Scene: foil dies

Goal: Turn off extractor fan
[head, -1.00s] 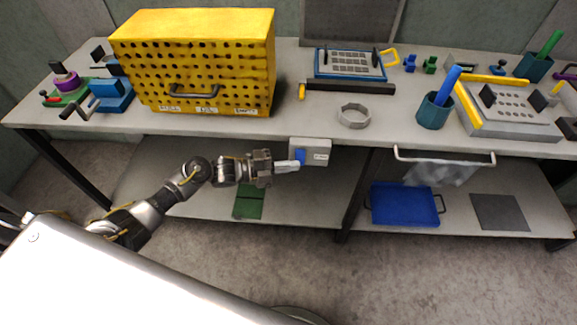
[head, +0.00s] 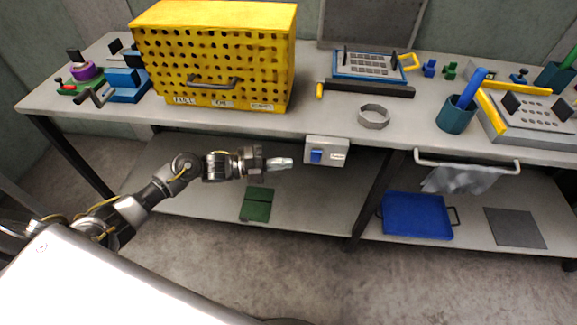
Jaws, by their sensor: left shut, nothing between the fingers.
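A grey switch box (head: 338,153) with a blue rocker (head: 316,155) and a small label is fixed to the front edge of the workbench, below the tabletop. The label is too small to read. My left gripper (head: 288,163) is shut and empty, just left of the switch box, with a small gap between its fingertips and the box. The yellow perforated cabinet (head: 215,60) with a grey handle stands on the bench above; I cannot tell whether it is the extractor fan. My right gripper is not in view.
The workbench (head: 280,122) holds a grey ring (head: 374,116), a blue-framed tray (head: 368,66) and a teal cup (head: 456,115). A rail with a grey cloth (head: 463,178) hangs at right. The lower shelf holds a blue tray (head: 417,215) and a green item (head: 257,204).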

